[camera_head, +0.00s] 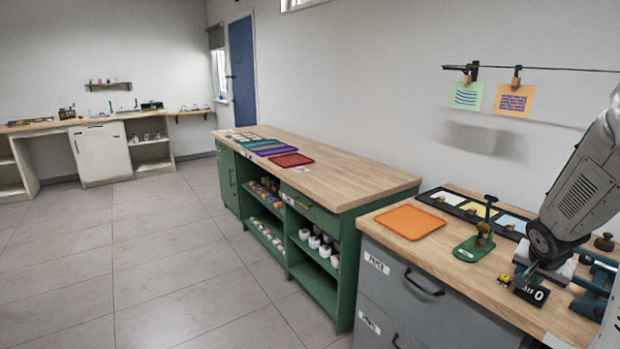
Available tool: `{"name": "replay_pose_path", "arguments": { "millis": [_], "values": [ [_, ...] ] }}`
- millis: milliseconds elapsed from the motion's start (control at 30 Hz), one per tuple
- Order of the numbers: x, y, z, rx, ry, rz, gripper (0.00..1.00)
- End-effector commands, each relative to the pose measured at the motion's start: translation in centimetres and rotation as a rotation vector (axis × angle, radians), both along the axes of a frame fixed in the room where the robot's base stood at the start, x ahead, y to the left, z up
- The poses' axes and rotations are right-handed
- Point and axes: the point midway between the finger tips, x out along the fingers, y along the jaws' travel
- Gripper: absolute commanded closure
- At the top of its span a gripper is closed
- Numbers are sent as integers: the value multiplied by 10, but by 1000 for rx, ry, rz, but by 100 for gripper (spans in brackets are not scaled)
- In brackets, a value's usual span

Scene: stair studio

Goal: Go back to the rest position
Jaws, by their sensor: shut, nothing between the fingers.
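My arm comes in from the right edge and bends down over the wooden top of the grey workbench (470,262). My gripper (529,276) is at its lower end, small and dark, pointing down beside a small black block with white characters (532,293). It is shut with nothing seen in it. Whether the fingertips touch anything is too small to tell.
Near my gripper stand a green hand press (482,240), a blue metal device (597,283) and a black tray with cards (468,207). An orange tray (409,222) lies left. A green cabinet (345,192) stands beyond; the tiled floor (165,250) is clear.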

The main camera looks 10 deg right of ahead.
Motion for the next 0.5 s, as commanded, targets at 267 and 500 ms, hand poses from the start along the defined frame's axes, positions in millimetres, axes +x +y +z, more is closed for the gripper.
{"name": "replay_pose_path", "arguments": {
  "millis": [267,500],
  "values": [
    [-61,114,52,60,384,252,100],
    [-117,248,99,202,542,620,100]
  ]
}}
